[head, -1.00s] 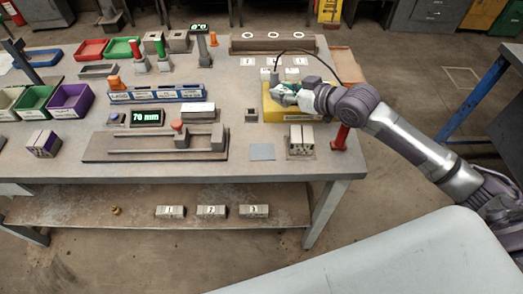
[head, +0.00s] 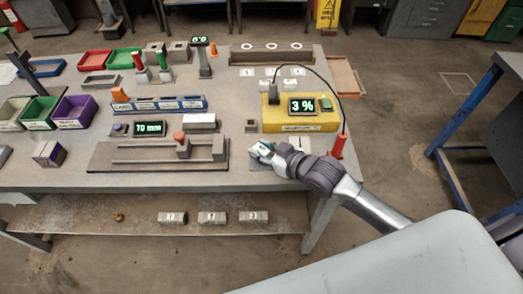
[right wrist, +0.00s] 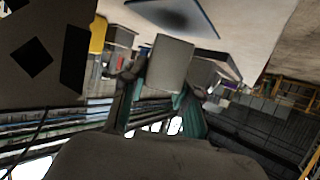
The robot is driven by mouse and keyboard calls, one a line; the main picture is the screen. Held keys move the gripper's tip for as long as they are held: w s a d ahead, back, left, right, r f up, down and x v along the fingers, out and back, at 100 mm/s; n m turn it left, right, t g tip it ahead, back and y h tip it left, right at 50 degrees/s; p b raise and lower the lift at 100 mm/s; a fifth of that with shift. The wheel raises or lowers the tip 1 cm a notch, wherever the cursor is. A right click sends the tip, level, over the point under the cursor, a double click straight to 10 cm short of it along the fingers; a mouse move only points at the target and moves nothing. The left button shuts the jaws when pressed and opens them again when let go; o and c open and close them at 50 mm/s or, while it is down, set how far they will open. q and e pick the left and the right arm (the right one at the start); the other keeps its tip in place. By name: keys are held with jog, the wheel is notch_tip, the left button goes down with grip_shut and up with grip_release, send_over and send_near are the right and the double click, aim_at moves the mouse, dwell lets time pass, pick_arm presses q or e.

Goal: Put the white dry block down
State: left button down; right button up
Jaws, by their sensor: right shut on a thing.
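My right gripper (head: 262,150) is low over the front right part of the bench. In the right wrist view its fingers (right wrist: 160,95) are shut on a pale white-grey block (right wrist: 170,65). In the head view the block is mostly hidden by the gripper. A flat blue-grey pad (right wrist: 175,15) shows just past the block in the wrist view. In the head view the gripper covers most of that pad. I cannot tell whether the block touches it. My left gripper is not in view.
The yellow meter (head: 298,127) reads 3 % behind the gripper, with a cable to a red-handled probe (head: 338,147) at the right. A long grey fixture (head: 125,156) lies to the left. A small grey block (head: 251,126) stands between. Numbered blocks (head: 212,218) sit on the lower shelf.

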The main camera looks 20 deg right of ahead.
jog(key=shift+f, duration=0.7)
jog(key=shift+f, duration=0.2)
jog(key=o, duration=0.8)
jog(key=shift+c, duration=0.2)
jog(key=shift+r, duration=0.1)
